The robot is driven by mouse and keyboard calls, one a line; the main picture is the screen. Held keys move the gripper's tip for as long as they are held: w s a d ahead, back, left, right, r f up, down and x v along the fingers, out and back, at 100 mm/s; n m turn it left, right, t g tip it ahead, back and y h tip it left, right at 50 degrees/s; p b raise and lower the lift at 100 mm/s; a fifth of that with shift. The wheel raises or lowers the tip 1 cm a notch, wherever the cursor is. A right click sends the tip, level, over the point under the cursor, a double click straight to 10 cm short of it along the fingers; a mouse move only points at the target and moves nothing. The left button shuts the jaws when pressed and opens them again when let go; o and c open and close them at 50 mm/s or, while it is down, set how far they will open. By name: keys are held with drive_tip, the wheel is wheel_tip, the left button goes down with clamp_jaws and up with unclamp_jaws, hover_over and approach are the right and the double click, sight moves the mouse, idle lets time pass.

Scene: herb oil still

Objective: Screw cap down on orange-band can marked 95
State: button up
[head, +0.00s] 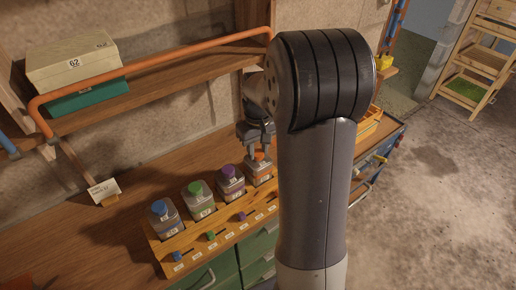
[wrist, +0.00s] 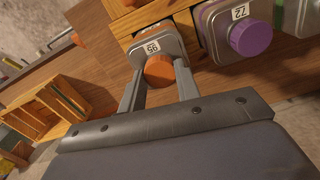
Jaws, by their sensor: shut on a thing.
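The can marked 95 (wrist: 146,44) stands upright with an orange cap (wrist: 159,71) on its neck. In the head view this can (head: 261,180) is at the right end of a row of cans in a wooden rack, beside my arm. My gripper (wrist: 158,76) is above the can, with one finger on each side of the orange cap, shut on it. In the head view my gripper (head: 259,152) comes down from above, partly hidden by my arm. Whether the cap sits fully down on the neck cannot be told.
Green-capped (head: 200,202) and blue-capped (head: 163,219) cans are further left in the wooden rack (head: 190,238). An orange rail (head: 150,68) edges the shelf above. A wooden crate (wrist: 52,110) is off to one side.

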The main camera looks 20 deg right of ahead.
drive_tip(key=shift+c, duration=0.7)
drive_tip(key=o, duration=0.3)
drive_tip(key=c, duration=0.4)
drive_tip(key=m, duration=0.5)
drive_tip(key=shift+p, duration=0.3)
drive_tip(key=m, duration=0.4)
drive_tip(key=shift+m, duration=0.4)
drive_tip(key=m, duration=0.5)
drive_tip(key=shift+p, duration=0.35)
drive_tip(key=m, duration=0.4)
drive_tip(key=shift+m, duration=0.4)
